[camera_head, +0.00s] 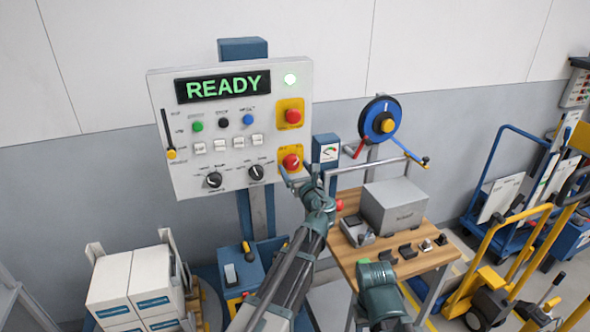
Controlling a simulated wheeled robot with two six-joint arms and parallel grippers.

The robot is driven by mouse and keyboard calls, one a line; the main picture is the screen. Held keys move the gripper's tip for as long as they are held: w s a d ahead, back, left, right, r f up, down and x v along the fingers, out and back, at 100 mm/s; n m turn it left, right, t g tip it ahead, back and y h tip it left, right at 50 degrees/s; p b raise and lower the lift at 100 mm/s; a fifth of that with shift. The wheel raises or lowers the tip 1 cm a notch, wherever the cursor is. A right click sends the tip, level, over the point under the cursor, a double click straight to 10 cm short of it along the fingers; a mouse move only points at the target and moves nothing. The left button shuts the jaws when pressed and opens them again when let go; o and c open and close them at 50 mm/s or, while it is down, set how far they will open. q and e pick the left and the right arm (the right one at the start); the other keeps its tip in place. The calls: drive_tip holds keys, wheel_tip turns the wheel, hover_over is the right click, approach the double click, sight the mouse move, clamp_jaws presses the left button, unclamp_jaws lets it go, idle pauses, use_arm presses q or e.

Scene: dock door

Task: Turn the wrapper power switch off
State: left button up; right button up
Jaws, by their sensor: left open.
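The control panel (222,128) is a pale upright board on a blue post, with a lit green READY display (222,87). At its lower right a red rotary knob on a yellow plate (291,161) looks like the power switch; its label is too small to read. My left gripper (299,173) is open just below and in front of this knob, with its fingers near the plate's lower edge. I cannot tell whether a finger touches the knob. My right gripper is not in view.
Above the knob is a red push button on yellow (293,116). Black dials (256,172) sit left of the gripper. A wooden bench (408,262) with a grey box (394,206) stands right. White cartons (130,285) stand lower left; yellow and blue carts stand far right.

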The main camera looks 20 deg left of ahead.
use_arm(q)
drive_tip(key=shift+c, duration=0.3)
drive_tip(key=c, duration=1.3)
drive_tip(key=shift+n, duration=0.3)
drive_tip(key=n, duration=0.3)
drive_tip(key=shift+n, duration=0.3)
drive_tip(key=n, duration=0.4)
drive_tip(key=shift+d+n, duration=0.1)
drive_tip(key=shift+n, duration=0.2)
drive_tip(key=n, duration=0.4)
drive_tip(key=shift+r, duration=0.1)
drive_tip(key=shift+n, duration=2.5)
